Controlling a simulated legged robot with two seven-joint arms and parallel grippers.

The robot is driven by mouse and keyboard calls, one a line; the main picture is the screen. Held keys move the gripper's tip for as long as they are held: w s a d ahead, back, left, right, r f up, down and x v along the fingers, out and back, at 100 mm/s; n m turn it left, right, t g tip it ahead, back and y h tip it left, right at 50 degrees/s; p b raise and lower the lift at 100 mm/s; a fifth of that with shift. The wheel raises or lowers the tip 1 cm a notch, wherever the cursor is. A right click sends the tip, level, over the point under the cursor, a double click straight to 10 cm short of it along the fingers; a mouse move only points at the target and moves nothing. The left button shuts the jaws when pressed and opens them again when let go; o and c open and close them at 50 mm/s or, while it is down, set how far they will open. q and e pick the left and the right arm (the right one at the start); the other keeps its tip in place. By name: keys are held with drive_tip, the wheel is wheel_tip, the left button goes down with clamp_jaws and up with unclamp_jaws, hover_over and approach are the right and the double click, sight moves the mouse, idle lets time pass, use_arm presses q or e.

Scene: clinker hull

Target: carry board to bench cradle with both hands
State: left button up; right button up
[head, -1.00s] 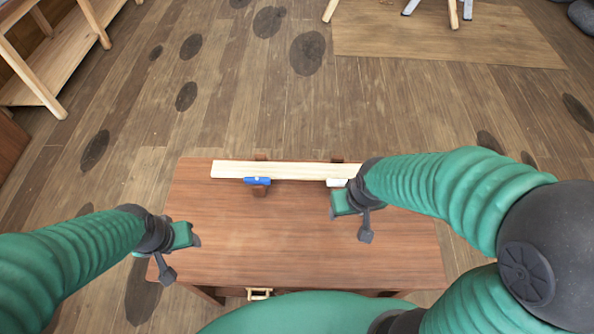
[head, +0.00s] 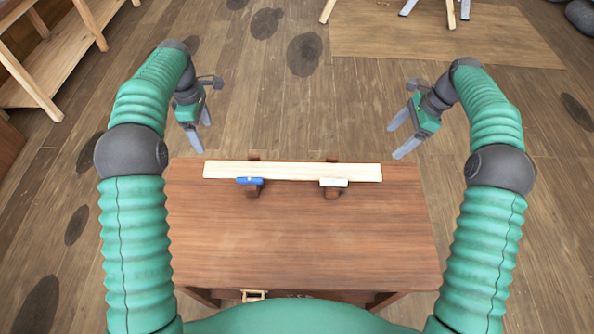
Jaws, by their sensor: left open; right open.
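The pale wooden board (head: 292,171) lies lengthwise near the far edge of the brown bench (head: 300,240). It rests at the cradle, whose dark brown blocks (head: 332,192) show at its near and far sides. A blue piece (head: 249,181) and a white piece (head: 333,182) sit at the board's near edge, on the near blocks. My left gripper (head: 195,140) is open and empty, beyond the bench's far left corner. My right gripper (head: 396,140) is open and empty, beyond the far right part of the bench. Neither touches the board.
The near part of the bench top is clear. A small pale wooden item (head: 254,296) shows below its near edge. A wooden shelf (head: 50,60) stands at the far left. Stand legs (head: 450,12) show at the top right, by a flat floor panel (head: 430,40).

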use_arm(q)
approach(217, 168)
drive_tip(key=shift+d, duration=0.25)
use_arm(e)
approach(362, 171)
use_arm(q)
drive_tip(key=f, duration=0.7)
drive_tip(key=shift+a+f, duration=0.3)
drive_tip(key=shift+a, duration=0.1)
use_arm(e)
drive_tip(key=x, duration=0.7)
drive_tip(key=shift+a+f, duration=0.1)
drive_tip(key=shift+a, duration=0.1)
use_arm(q)
drive_tip(key=shift+d+f, duration=0.2)
drive_tip(key=shift+f, duration=0.2)
use_arm(e)
drive_tip(key=shift+f, duration=0.5)
use_arm(q)
drive_tip(key=shift+a, duration=0.1)
clamp_jaws()
use_arm(e)
drive_tip(key=shift+r, duration=0.1)
clamp_jaws()
